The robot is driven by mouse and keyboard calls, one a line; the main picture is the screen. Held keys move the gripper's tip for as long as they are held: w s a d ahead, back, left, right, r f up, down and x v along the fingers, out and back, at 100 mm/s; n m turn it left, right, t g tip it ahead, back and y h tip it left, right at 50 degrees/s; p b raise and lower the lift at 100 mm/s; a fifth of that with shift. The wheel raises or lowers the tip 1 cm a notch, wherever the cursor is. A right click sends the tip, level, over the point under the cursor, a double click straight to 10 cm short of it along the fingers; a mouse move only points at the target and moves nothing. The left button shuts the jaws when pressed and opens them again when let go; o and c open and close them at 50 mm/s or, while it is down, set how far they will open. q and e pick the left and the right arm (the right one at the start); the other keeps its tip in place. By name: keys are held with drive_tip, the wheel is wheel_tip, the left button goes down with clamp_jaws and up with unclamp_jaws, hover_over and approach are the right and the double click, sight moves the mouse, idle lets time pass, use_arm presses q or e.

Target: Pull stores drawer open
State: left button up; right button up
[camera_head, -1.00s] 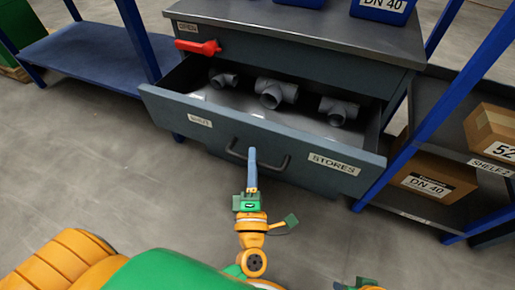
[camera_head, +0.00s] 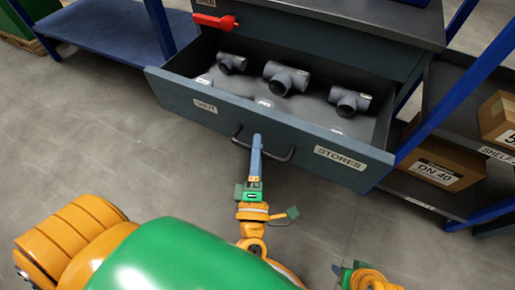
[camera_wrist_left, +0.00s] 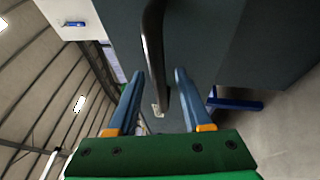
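The stores drawer (camera_head: 300,142) is grey-blue with a STORES label at right. It stands well out of its cabinet, with grey pipe tees (camera_head: 287,77) inside. My left gripper (camera_head: 256,140) is at the dark bar handle (camera_head: 284,155) on the drawer front. In the left wrist view the handle (camera_wrist_left: 153,45) runs between the two blue fingers of the left gripper (camera_wrist_left: 159,76).
A red lever (camera_head: 215,21) sticks out of the cabinet at the drawer's upper left. Shelving with boxes (camera_head: 438,172) stands close at right, with a blue post (camera_head: 460,92) near the drawer's corner. The concrete floor (camera_head: 80,150) is clear at left.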

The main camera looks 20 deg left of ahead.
use_arm(q)
drive_tip(key=v, duration=0.7)
idle(0.4)
